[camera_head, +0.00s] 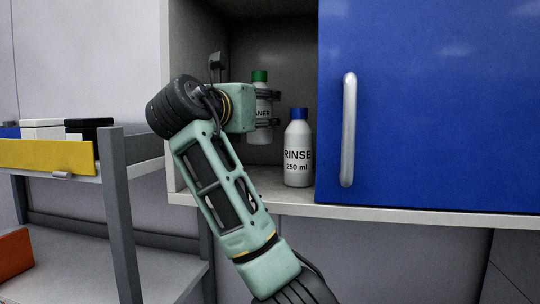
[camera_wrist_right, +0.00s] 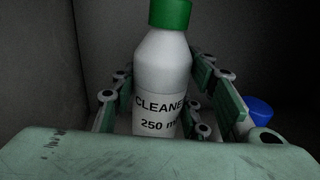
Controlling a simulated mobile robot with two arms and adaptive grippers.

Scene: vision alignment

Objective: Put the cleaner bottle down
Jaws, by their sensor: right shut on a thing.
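The cleaner bottle (camera_head: 262,107) is white with a green cap and stands upright inside the open cabinet. My right gripper (camera_head: 268,108) reaches into the cabinet from the left and is shut on the bottle's body. In the right wrist view the cleaner bottle (camera_wrist_right: 163,75) shows its "CLEANER 250 ml" label, with the fingers of my right gripper (camera_wrist_right: 163,95) on both sides of it. The bottle's base is hidden in the wrist view, and I cannot tell whether it touches the shelf. My left gripper is not in view.
A white rinse bottle (camera_head: 298,150) with a blue cap stands on the cabinet shelf (camera_head: 255,196), right of the cleaner bottle. Its blue cap (camera_wrist_right: 258,110) shows in the wrist view. A blue door (camera_head: 430,100) covers the right side. A grey rack (camera_head: 118,200) with a yellow-fronted bin (camera_head: 48,156) stands left.

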